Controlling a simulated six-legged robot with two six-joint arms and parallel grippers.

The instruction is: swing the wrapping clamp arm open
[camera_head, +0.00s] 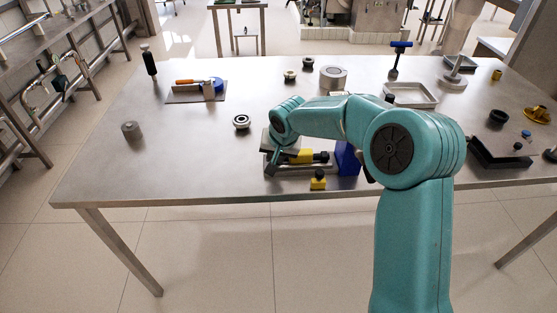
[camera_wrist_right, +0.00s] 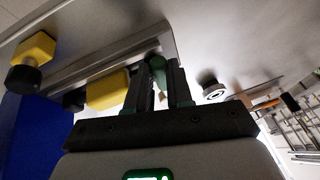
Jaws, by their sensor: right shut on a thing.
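The wrapping clamp fixture (camera_head: 318,170) stands at the table's front edge in the head view. It has a metal base, a yellow block (camera_head: 302,157) with a black part, and a blue block (camera_head: 347,158) at its right. My right gripper (camera_head: 272,160) comes down at the fixture's left end. In the wrist view my right gripper (camera_wrist_right: 160,85) has its fingers closed around a green, rod-like piece (camera_wrist_right: 157,68), which looks like the clamp arm's handle. The fingers hide most of it. The yellow block (camera_wrist_right: 108,90) is beside the fingers. My left gripper is not in view.
A yellow-and-black piece (camera_head: 318,180) sits at the front edge. A black-and-white ring (camera_head: 241,121) lies left of the fixture, with a grey cylinder (camera_head: 131,131) farther left. A metal tray (camera_head: 411,95) stands behind my arm. The table's left front is clear.

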